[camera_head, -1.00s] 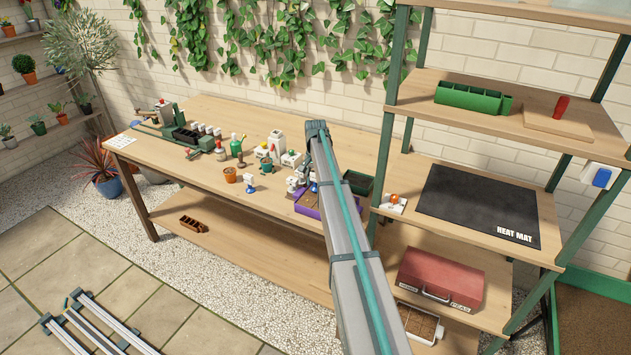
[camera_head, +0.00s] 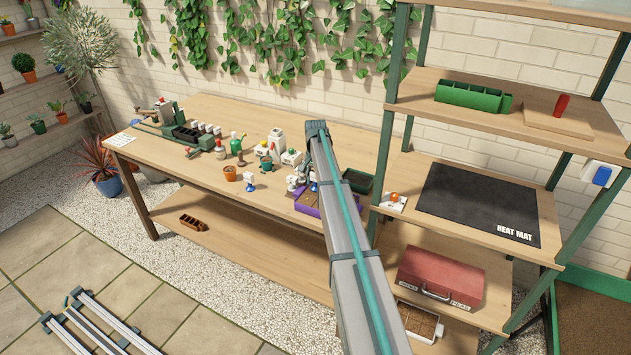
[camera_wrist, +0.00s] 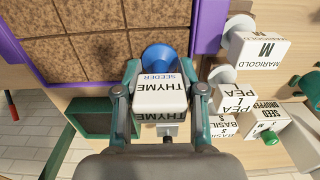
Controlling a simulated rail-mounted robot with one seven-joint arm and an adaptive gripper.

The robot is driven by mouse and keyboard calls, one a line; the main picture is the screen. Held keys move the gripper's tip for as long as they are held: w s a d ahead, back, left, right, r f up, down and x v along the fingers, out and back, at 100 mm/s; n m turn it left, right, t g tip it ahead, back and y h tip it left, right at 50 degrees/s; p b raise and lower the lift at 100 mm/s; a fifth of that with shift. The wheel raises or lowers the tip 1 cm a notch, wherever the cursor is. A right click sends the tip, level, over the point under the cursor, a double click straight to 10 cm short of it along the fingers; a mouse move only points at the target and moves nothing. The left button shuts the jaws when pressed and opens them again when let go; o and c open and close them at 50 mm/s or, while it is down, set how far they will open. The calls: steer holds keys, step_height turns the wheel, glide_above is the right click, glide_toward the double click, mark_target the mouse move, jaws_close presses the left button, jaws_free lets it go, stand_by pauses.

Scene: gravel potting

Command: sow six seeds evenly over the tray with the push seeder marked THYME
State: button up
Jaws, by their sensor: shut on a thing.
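The white push seeder marked THYME (camera_wrist: 160,92), with a blue round end (camera_wrist: 158,56), is between the two fingers of my gripper (camera_wrist: 160,80), which is shut on it. In the wrist view its blue end overlaps the brown soil near the purple tray's edge. Whether it touches the soil I cannot tell. The purple tray (camera_wrist: 203,30) holds brown soil divided into square cells with small dimples. In the head view the tray (camera_head: 307,209) is at the bench's right front, partly behind my arm. No seeds can be made out.
White seeders marked MARIGOLD (camera_wrist: 256,50), PEA (camera_wrist: 226,97) and BASIL (camera_wrist: 222,124) stand close right of my gripper in the wrist view, with a seed dropper box (camera_wrist: 262,120). A dark green container (camera_head: 358,181) is behind the tray. Shelving with a heat mat (camera_head: 478,203) stands right.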

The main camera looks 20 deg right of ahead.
steer(key=shift+r+p, duration=0.75)
steer(key=shift+r, duration=0.7)
steer(key=shift+a, duration=0.15)
